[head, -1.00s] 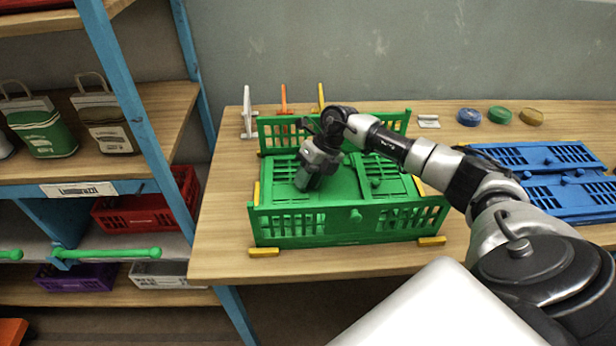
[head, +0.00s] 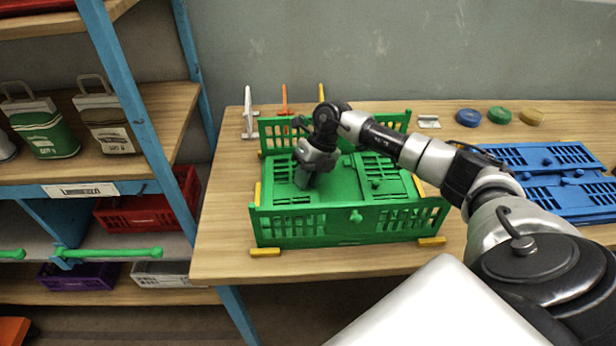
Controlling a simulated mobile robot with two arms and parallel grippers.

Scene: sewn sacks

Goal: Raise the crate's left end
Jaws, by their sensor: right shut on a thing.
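The green crate (head: 330,238) stands on the table with its front and back walls upright. Its left end panel (head: 284,193) lies folded down inside, and its right end panel (head: 392,187) lies folded down too. My right gripper (head: 303,180) reaches down over the left end panel and is shut on a part of it; the jaws and wrist hide the exact grip point. My left gripper is not in view.
Yellow blocks (head: 265,252) sit around the crate's base. A folded blue crate (head: 545,157) lies at right. White, orange and yellow upright pieces (head: 248,112) and round discs (head: 500,115) stand behind. A blue-framed shelf (head: 150,140) stands close at left.

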